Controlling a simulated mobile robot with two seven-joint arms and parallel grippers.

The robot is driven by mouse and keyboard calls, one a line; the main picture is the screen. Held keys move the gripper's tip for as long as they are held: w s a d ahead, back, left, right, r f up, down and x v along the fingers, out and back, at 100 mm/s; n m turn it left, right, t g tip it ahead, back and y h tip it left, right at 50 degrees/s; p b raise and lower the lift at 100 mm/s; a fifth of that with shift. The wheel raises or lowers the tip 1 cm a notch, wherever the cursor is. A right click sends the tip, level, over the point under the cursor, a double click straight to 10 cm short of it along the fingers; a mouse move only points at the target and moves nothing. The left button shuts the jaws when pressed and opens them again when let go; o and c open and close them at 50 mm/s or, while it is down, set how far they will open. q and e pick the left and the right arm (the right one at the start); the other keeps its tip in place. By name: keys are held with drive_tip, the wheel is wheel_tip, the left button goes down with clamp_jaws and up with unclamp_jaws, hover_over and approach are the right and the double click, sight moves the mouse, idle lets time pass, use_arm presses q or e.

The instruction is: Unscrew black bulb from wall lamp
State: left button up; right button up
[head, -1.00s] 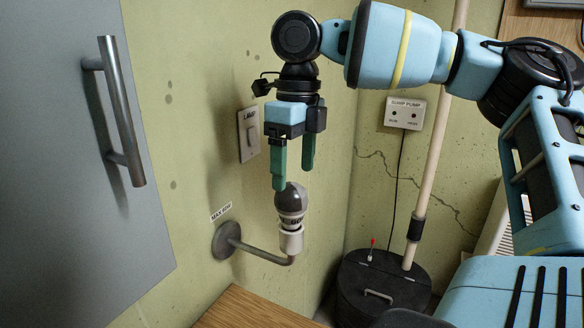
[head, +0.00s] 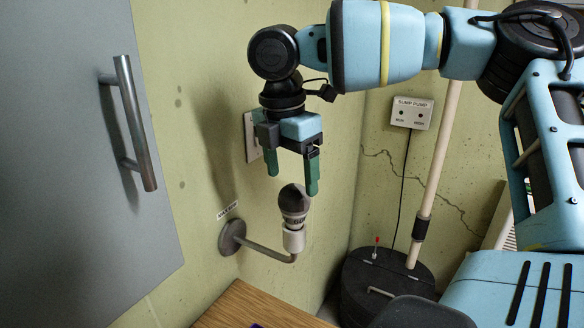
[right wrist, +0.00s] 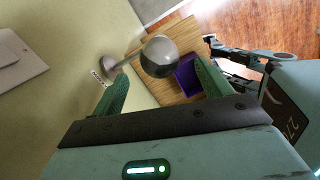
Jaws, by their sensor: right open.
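The bulb (head: 294,198) is dark, with a pale ribbed collar. It stands upright in the white socket (head: 294,240) of the wall lamp, whose grey bent arm (head: 264,250) comes from a round wall plate (head: 231,237). My right gripper (head: 292,184) is open and points down, its green fingers apart. It sits just above the bulb and slightly to its left, with the right fingertip close to the bulb's top. In the right wrist view the bulb (right wrist: 159,57) shows beyond and between the open fingers; contact cannot be told. I cannot identify my left gripper.
A grey door with a bar handle (head: 133,125) is at left. A light switch (head: 251,137) is behind my gripper. A wooden surface (head: 250,308) lies below the lamp, with a purple container (right wrist: 188,76) on it.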

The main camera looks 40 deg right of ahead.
sight(294, 206)
drive_tip(key=shift+m, duration=0.6)
drive_tip(key=shift+d+f+p, duration=0.15)
drive_tip(key=shift+d+f, duration=0.1)
drive_tip(key=shift+f, duration=1.7)
drive_tip(key=shift+d+f+p, duration=0.15)
drive_tip(key=shift+d+f, duration=0.05)
drive_tip(key=shift+f, duration=1.75)
drive_tip(key=shift+s, duration=0.1)
drive_tip(key=shift+c, duration=0.5)
drive_tip(key=c, duration=0.9)
drive_tip(key=shift+n, duration=1.8)
drive_tip(key=shift+c, duration=0.2)
drive_tip(key=shift+t, duration=0.3)
drive_tip(key=n, duration=0.2)
drive_tip(key=shift+n, duration=0.7)
